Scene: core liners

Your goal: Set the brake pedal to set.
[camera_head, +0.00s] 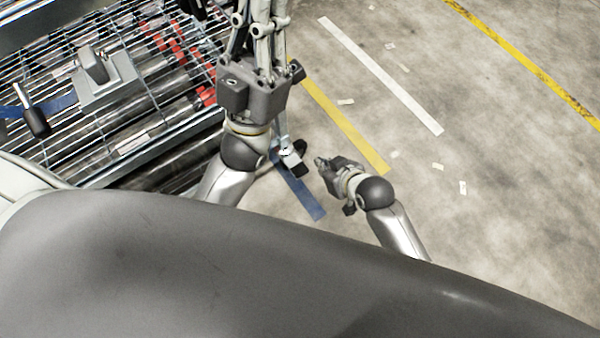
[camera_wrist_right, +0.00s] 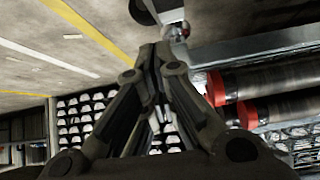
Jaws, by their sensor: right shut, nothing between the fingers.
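The caster (camera_head: 291,156) with a pale metal part and a black part shows at the cart's lower right corner, beside blue floor tape. It is small here, and I cannot tell the brake pedal or its setting apart. My right gripper (camera_head: 321,162) is low, just right of the caster, pointing at it and apart from it in this view. In the right wrist view the shut, empty fingers (camera_wrist_right: 161,52) are in front, with the pale caster part (camera_wrist_right: 178,30) just beyond the tips. My left gripper (camera_head: 262,25) points up the picture, its fingertips cut off by the top edge.
A wire cart (camera_head: 150,130) with long dark tubes with red ends (camera_head: 207,97) stands at left, carrying a grey bracket (camera_head: 97,66) and a black handle (camera_head: 36,122). The floor (camera_head: 480,110) to the right, with yellow and white lines, is open. Racks (camera_wrist_right: 80,115) show in the wrist view.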

